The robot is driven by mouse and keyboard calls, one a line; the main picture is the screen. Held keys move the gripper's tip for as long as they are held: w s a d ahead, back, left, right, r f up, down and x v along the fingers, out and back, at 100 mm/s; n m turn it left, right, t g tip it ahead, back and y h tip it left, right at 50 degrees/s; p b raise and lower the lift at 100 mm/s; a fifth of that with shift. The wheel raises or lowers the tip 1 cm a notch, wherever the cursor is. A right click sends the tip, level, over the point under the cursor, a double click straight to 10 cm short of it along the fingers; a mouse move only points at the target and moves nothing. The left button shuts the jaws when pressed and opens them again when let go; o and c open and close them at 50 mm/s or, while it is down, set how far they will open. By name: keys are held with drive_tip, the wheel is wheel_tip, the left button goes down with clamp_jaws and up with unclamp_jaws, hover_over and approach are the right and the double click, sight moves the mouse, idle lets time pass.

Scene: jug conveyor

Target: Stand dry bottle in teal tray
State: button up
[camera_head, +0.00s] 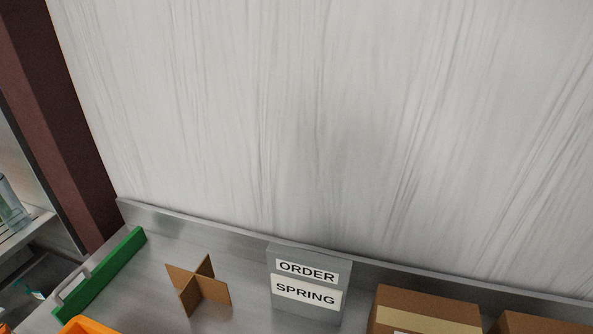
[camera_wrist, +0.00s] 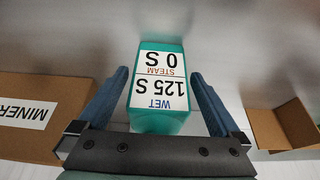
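A clear, pale blue-green bottle (camera_head: 12,208) stands on a ledge at the far left of the head view, partly cut by the frame edge. I cannot tell if it is dry. No teal tray is clearly seen. In the wrist view my gripper (camera_wrist: 159,75) has its two blue fingers spread, with no bottle between them. Beyond them is a teal block or sign (camera_wrist: 160,57) reading "STEAM 0 S" and "WET 125 S". Whether the fingers touch it is hard to tell. My gripper is not in the head view.
A grey sign (camera_head: 309,312) reads "ORDER SPRING" on the metal counter (camera_head: 150,290). Near it are a cardboard cross divider (camera_head: 200,287), a green bar (camera_head: 100,275), an orange bin edge (camera_head: 85,326) and cardboard boxes (camera_head: 425,308). A box labelled "MINER…" (camera_wrist: 50,90) flanks my gripper.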

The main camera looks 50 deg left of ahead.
drive_tip(key=v, duration=1.2)
drive_tip(key=shift+r, duration=0.15)
